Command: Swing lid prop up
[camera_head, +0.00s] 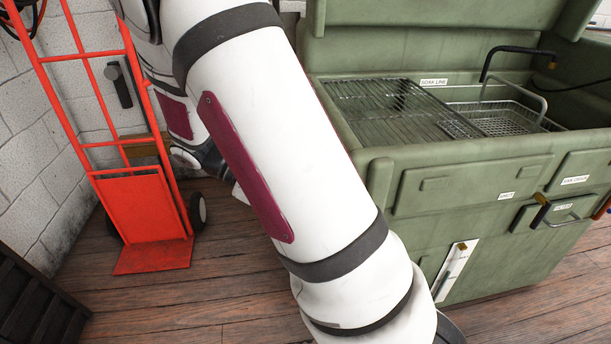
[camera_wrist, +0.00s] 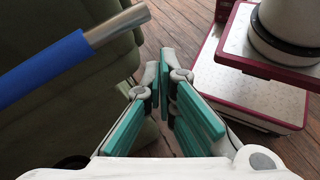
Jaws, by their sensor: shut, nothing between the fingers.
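In the wrist view a rod with a blue sleeve and a bare metal end (camera_wrist: 60,62) crosses the upper left, in front of a green surface. I cannot tell for sure whether it is the lid prop. My gripper (camera_wrist: 165,72) is shut and empty, with teal pads, to the right of and below the rod's metal end and apart from it in the picture. The head view shows a green wash tank (camera_head: 470,185) with its lid (camera_head: 430,35) raised. My arm covers the middle of that view, and my gripper is not visible there.
A wire rack (camera_head: 385,108) and a mesh basket (camera_head: 505,118) sit in the tank's opening, near a black bent spout (camera_head: 512,50). A red hand truck (camera_head: 145,205) stands by the wall at left. Plank floor (camera_head: 200,300) is open between them.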

